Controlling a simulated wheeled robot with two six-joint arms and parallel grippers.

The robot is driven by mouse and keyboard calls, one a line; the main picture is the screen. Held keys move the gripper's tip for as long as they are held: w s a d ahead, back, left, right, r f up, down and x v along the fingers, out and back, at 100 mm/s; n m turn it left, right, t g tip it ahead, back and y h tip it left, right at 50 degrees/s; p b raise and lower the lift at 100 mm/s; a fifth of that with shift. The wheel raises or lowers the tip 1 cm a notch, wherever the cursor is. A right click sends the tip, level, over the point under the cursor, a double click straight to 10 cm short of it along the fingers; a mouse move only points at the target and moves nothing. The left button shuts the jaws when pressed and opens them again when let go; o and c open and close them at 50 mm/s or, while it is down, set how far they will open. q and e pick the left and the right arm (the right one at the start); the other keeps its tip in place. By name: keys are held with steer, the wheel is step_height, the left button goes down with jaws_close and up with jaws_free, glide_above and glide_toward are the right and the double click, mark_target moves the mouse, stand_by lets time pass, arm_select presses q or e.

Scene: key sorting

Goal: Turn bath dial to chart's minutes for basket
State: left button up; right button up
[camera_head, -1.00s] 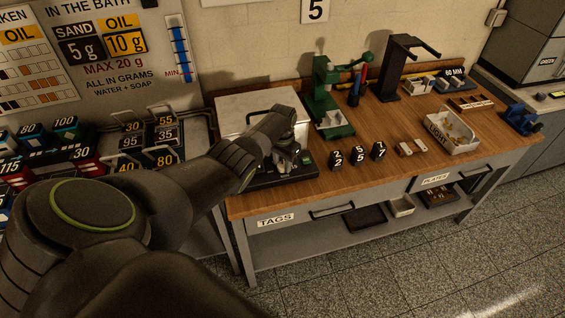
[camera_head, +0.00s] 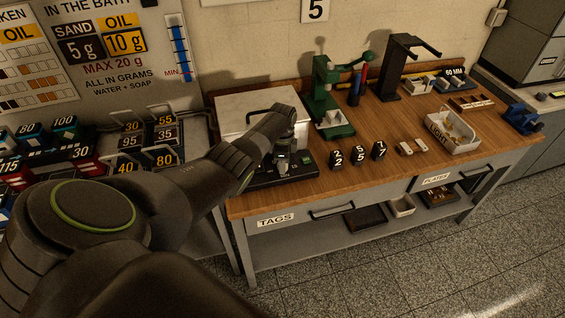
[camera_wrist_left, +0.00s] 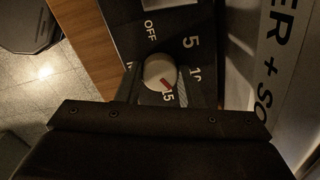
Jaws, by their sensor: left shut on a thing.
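The bath dial (camera_wrist_left: 160,72) is a pale round knob with a red mark, on a dark panel printed OFF, 5, 10 and 15. In the left wrist view its red mark points at or close to 15. The wall chart (camera_head: 40,85) is at the left, partly cut off, with rows of coloured squares. I cannot make out a basket. My right gripper is out of view.
A green press (camera_head: 325,95), a black stand (camera_head: 390,70), number blocks (camera_head: 357,158) and a LIGHT tray (camera_head: 437,125) stand on the wooden bench. My left arm crosses the foreground. Some bench front is clear.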

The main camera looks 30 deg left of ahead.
arm_select(q)
steer(key=m, duration=0.5)
steer(key=shift+m, duration=0.3)
stand_by(0.4)
steer(key=o, duration=1)
steer(key=shift+w+r, duration=0.1)
steer(key=shift+r, duration=0.55)
step_height(320, 180, up, 16)
steer(key=b, duration=0.1)
